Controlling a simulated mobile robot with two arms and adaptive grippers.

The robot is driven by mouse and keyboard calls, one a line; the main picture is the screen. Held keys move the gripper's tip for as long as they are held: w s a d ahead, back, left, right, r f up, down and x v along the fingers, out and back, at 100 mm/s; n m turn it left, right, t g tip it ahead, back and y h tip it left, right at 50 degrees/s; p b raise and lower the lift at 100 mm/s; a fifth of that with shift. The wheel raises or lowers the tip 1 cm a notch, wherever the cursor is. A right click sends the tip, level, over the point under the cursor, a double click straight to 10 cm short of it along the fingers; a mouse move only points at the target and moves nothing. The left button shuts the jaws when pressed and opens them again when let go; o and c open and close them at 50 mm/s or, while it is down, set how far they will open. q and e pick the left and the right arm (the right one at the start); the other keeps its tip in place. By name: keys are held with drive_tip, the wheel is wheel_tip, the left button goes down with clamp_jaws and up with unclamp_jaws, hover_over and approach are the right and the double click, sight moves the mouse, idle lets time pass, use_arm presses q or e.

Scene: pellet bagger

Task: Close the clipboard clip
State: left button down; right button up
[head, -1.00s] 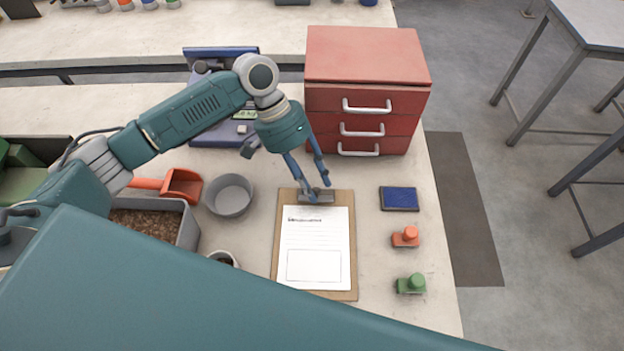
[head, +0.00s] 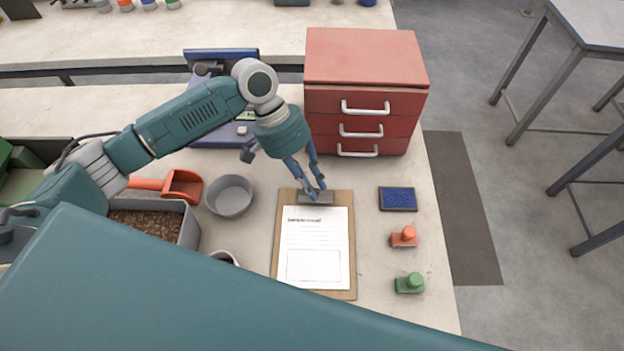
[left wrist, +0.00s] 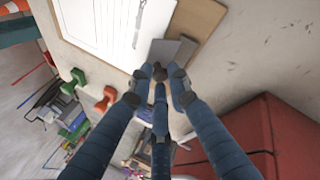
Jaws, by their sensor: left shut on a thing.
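A brown clipboard (head: 352,270) lies on the bench with a white printed sheet (head: 315,240) on it. Its grey metal clip (head: 322,199) is at the far edge, at the top of the sheet. My left gripper (head: 313,193) reaches down over the clip, its blue fingers drawn together and shut on it. In the left wrist view the gripper's fingertips (left wrist: 160,76) meet at the edge of the grey clip (left wrist: 174,52) and hide part of it. The sheet's top edge lies beside the clip. My right gripper is not in view.
A red drawer cabinet (head: 367,65) stands just behind the clipboard. A grey bowl (head: 230,196), red scoop (head: 183,186) and pellet bin (head: 188,232) are left.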

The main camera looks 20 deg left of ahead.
use_arm(q)
drive_tip(key=t+p, duration=0.1)
drive_tip(key=p, duration=0.1)
drive_tip(key=s+t+p, duration=0.1)
drive_tip(key=p, duration=0.1)
drive_tip(key=shift+s+d+r+m+y, duration=0.1)
drive_tip(key=shift+s+r+m+y, duration=0.1)
drive_tip(key=shift+r+m+y, duration=0.1)
drive_tip(key=shift+s+f+t+p, duration=0.1)
drive_tip(key=shift+s+t+p, duration=0.1)
drive_tip(key=shift+t+p, duration=0.2)
drive_tip(key=shift+s+d+f+m+t+y+p, duration=0.2)
drive_tip(key=shift+t+p, duration=0.1)
drive_tip(key=shift+t, duration=0.25)
drive_tip(key=shift+s+d+f+m+t+y+p, duration=0.15)
drive_tip(key=shift+s+t+y+p, duration=0.1)
drive_tip(key=shift+t, duration=0.3)
drive_tip(key=shift+s+f+t+y, duration=0.15)
drive_tip(key=shift+f+t, duration=0.05)
drive_tip(key=shift+t, duration=0.35)
drive_tip(key=shift+s+f+t+y, duration=0.1)
drive_tip(key=shift+s+f+t, duration=0.05)
drive_tip(key=shift+t, duration=0.4)
drive_tip(key=c, duration=1.7)
unclamp_jaws()
drive_tip(key=shift+o, duration=0.2)
